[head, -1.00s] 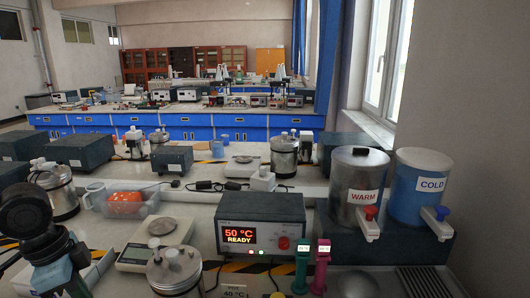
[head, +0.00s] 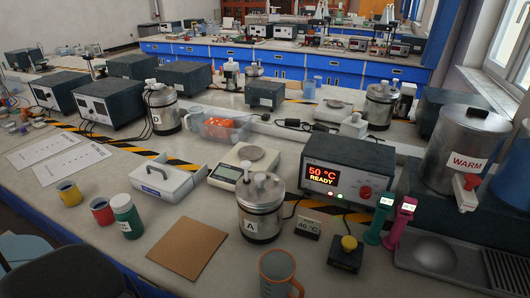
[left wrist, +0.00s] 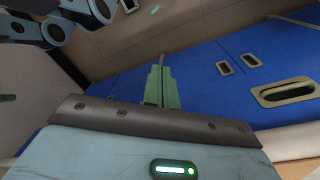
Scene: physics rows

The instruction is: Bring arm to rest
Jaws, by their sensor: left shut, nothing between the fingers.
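My left gripper (left wrist: 162,68) shows in the left wrist view with its two green fingers together and nothing between them. It points toward blue cabinet fronts (left wrist: 212,75) below the bench, apart from them as far as I can see. In the head view, rounded light blue and dark shapes at the lower left edge look like parts of my left arm, low beside the bench. The left fingers are not seen there. My right gripper is in neither view.
Bare bench lies around the mat.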

